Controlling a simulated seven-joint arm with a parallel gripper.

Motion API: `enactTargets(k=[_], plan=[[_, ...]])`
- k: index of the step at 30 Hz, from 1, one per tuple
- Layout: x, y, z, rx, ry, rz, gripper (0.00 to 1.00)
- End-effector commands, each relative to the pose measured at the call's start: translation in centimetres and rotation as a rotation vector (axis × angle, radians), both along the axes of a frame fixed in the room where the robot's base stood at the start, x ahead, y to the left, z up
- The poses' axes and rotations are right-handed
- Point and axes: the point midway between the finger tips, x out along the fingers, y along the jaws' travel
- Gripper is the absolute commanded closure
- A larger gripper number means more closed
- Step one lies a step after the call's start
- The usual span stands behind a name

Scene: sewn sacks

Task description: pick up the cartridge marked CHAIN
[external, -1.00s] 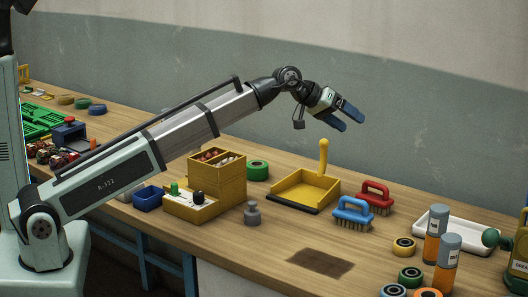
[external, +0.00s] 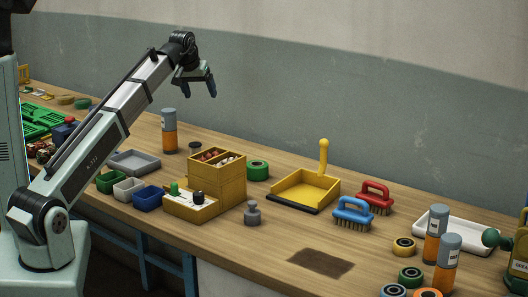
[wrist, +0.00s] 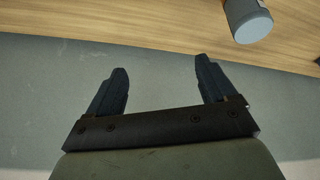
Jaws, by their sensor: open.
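Several cartridges with orange bodies and grey upper parts stand upright on the bench. One cartridge (external: 169,132) stands alone at the back, left of the wooden drawer box. Two more, a rear cartridge (external: 435,236) and a front cartridge (external: 448,263), stand close together at the right; their small white labels are too small to read. I cannot tell which is marked CHAIN. My gripper (external: 201,90) is open and empty, raised above the bench, up and to the right of the lone cartridge. In the wrist view my gripper (wrist: 160,76) shows a grey cylinder top (wrist: 252,25) beyond its right finger.
The wooden drawer box (external: 217,178) stands between the small bins (external: 148,199) and a green tape roll (external: 258,170). A yellow dustpan (external: 305,188), two brushes, tape rolls and a white tray (external: 455,240) crowd the right. The wall (external: 350,100) is behind.

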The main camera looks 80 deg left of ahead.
Motion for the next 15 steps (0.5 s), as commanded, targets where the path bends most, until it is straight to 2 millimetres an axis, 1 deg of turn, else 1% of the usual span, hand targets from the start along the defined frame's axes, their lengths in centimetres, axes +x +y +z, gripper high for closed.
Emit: enactTargets(k=[1,3,6,10,12,15], plan=[[-2.4,1.0,0.1,-0.006,0.022,0.035,0.16],[-5.1,1.9,0.2,-0.014,0.051,0.072,0.16],[-8.0,2.8,0.2,-0.024,0.082,0.114,0.16],[-10.1,3.3,0.3,-0.033,0.105,0.146,0.16],[-10.7,3.5,0.1,-0.037,0.112,0.154,0.16],[-10.8,3.8,-0.5,-0.038,0.114,0.157,0.16]])
